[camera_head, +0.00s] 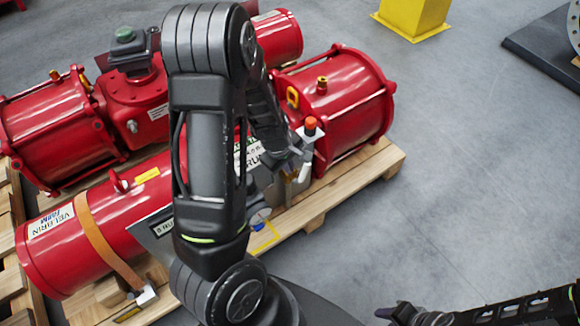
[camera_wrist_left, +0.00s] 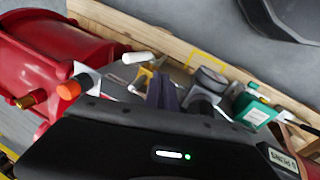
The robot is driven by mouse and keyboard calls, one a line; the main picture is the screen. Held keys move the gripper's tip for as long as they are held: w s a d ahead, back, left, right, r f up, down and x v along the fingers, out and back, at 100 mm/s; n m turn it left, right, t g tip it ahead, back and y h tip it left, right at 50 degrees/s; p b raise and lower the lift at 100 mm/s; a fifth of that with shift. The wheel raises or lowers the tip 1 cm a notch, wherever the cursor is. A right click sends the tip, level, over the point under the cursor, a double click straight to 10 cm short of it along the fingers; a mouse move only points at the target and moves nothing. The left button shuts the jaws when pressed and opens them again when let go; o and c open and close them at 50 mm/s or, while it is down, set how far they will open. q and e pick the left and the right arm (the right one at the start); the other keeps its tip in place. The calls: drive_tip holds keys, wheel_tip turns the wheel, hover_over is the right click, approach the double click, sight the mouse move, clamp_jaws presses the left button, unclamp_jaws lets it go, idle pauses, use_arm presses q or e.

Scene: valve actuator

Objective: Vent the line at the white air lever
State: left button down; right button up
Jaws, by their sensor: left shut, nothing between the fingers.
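The white air lever (camera_head: 305,168) sits on the near side of the right red cylinder, below an orange cap (camera_head: 310,125). In the left wrist view the white lever (camera_wrist_left: 139,57) is a short white rod beside the orange cap (camera_wrist_left: 68,90). My left gripper (camera_head: 291,163) is just left of the lever in the head view. Its dark fingers (camera_wrist_left: 163,92) are shut and empty, near the lever. I cannot tell whether they touch it. My right gripper (camera_head: 398,313) is at the bottom edge, far from the lever; its finger state is unclear.
Red actuators lie on a wooden pallet (camera_head: 385,163); my left arm covers the middle. A gauge (camera_wrist_left: 210,80) and a green-and-white box (camera_wrist_left: 252,106) are close to my left fingers. An orange strap (camera_head: 105,240) wraps the left cylinder.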

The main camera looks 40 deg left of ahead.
use_arm(q)
drive_tip(key=b, duration=0.3)
approach(302, 176)
wheel_tip(302, 176, down, 5)
drive_tip(key=s, duration=0.3)
drive_tip(key=w, duration=0.4)
drive_tip(key=shift+w+a+p, duration=0.1)
drive_tip(key=shift+p, duration=0.2)
